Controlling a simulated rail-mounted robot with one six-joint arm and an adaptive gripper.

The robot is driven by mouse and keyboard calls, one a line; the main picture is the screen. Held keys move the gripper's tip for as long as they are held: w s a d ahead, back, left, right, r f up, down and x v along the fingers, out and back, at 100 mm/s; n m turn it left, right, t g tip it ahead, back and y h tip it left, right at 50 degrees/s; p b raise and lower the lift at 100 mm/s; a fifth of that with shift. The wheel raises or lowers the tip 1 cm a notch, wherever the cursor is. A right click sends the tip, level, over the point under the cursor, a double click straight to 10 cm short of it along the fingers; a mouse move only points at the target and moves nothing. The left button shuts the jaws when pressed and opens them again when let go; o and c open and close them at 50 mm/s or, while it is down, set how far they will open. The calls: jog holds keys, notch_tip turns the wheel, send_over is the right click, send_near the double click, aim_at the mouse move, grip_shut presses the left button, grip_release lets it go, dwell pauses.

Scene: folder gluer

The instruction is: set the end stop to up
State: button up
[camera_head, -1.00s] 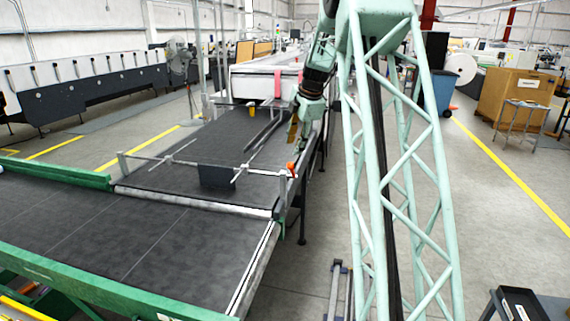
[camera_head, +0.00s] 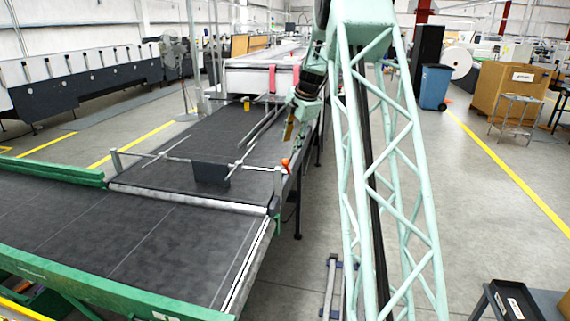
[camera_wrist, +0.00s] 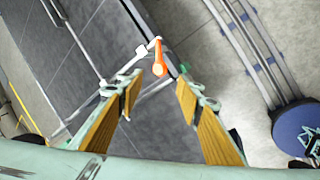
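The end stop is a dark plate (camera_head: 211,174) hanging down from a cross bar over the belt. An orange lever (camera_head: 285,163) sits at the bar's right end, by the belt's edge. My gripper (camera_head: 288,130) is just above and beyond the lever in the head view, pointing down. In the wrist view the orange lever (camera_wrist: 159,62) shows ahead of the gap between my wooden-coloured fingers (camera_wrist: 158,86). The fingers are apart and nothing is between them. The lever appears to stand clear of both fingers. The plate is not clear in the wrist view.
The black belt (camera_head: 130,235) with a green side rail (camera_head: 90,285) fills the left. A white machine body (camera_head: 247,78) stands beyond the gripper. Clear floor (camera_head: 480,220) lies on the right, with a dark tray stand (camera_head: 515,300) at the lower right.

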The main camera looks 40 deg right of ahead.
aim_at(285, 162)
jog(key=shift+p+x, duration=0.65)
jog(key=shift+x, duration=5.9)
jog(key=shift+f, duration=0.1)
grip_shut()
